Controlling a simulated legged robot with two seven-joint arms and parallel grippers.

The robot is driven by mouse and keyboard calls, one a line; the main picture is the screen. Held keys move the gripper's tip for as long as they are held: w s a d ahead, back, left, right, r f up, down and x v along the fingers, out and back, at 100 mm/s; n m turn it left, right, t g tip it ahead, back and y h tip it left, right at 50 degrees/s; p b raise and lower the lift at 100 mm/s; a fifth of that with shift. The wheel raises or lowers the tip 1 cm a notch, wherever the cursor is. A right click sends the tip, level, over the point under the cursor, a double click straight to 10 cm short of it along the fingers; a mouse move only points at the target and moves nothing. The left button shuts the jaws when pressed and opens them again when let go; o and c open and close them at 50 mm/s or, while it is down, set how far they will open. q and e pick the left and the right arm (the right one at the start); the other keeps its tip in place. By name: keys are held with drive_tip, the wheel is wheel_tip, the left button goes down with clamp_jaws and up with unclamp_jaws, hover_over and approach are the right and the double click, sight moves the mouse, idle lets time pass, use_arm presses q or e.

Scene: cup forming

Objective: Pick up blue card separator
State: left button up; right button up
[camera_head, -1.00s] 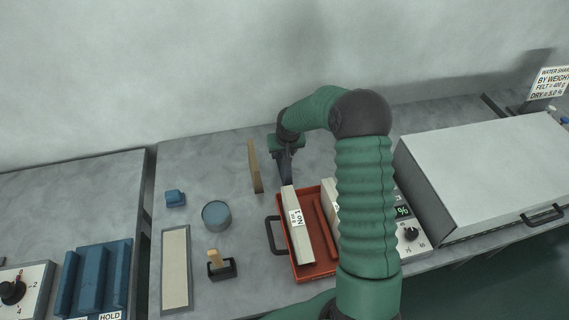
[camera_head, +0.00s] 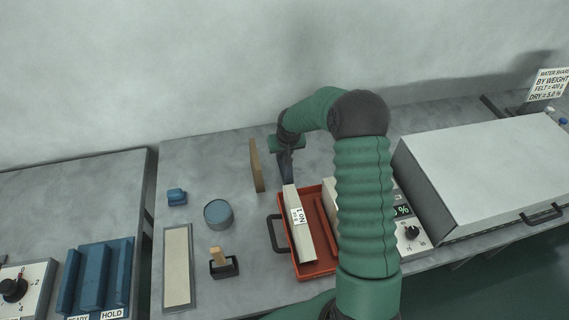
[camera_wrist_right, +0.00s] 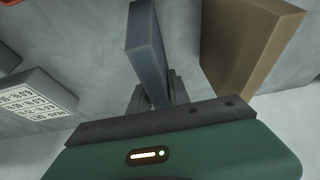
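The blue card separator (camera_wrist_right: 149,50) is a thin blue-grey slab. In the wrist view it runs up from between the dark fingers of my right gripper (camera_wrist_right: 158,98), which sit close on both sides of it. In the head view the separator (camera_head: 286,168) shows as a dark narrow shape under my right gripper (camera_head: 285,152), just behind the red tray. Its lower end looks to be at or near the table; I cannot tell if they touch. My left gripper is not in view.
A tan board (camera_head: 256,166) stands just left of the gripper and shows close by in the wrist view (camera_wrist_right: 245,45). The red tray (camera_head: 318,270) holds pale labelled blocks. A blue round tin (camera_head: 217,214) and a small blue block (camera_head: 177,197) lie left. A grey box (camera_head: 490,180) stands right.

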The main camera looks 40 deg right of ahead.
clamp_jaws()
drive_tip(key=shift+d, duration=0.1)
drive_tip(key=shift+s+d+f, duration=0.1)
